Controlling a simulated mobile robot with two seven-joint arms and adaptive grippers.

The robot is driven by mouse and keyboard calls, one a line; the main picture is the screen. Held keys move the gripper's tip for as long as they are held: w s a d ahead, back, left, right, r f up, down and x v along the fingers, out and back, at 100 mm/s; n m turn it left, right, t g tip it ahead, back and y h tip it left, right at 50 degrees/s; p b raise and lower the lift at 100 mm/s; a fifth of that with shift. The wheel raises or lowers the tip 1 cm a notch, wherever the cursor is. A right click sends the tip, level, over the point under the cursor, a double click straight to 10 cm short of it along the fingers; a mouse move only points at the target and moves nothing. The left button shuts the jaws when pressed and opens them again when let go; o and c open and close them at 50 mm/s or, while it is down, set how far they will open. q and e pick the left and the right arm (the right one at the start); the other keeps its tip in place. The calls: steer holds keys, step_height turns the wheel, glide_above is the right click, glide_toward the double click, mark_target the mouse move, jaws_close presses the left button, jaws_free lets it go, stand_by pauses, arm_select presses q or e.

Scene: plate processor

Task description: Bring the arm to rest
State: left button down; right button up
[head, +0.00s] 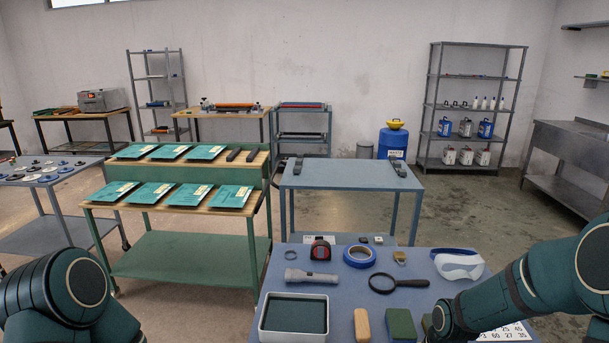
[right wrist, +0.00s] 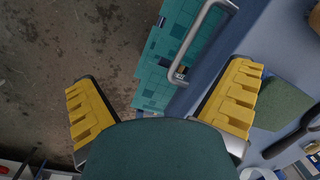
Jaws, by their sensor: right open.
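My right arm (head: 530,290) comes in from the right of the head view and reaches over the front blue table. Its gripper cannot be made out there. In the right wrist view my right gripper (right wrist: 160,106) is open, its two yellow-padded fingers wide apart, with nothing between them. Past the fingers show a teal patterned surface (right wrist: 165,62), a curved metal handle (right wrist: 200,38) and concrete floor. My left arm (head: 70,290) shows at the lower left of the head view; its gripper is out of frame.
Behind stand a green bench (head: 180,254) with teal packets and another blue table (head: 345,176).

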steer(key=s+a+f+n+y, duration=0.1)
steer(key=s+a+f+n, duration=0.4)
steer(key=a, duration=0.3)
steer(key=s+a+f+n+t+y, duration=0.1)
steer(key=s+a+f+n, duration=0.4)
steer(key=s+a+f, duration=0.2)
steer(key=shift+a+f+n+y, duration=0.2)
steer(key=shift+a+n+y, duration=0.15)
steer(key=shift+a, duration=0.65)
steer(key=shift+s+a, duration=0.1)
steer(key=shift+s, duration=0.05)
steer(key=shift+c, duration=0.3)
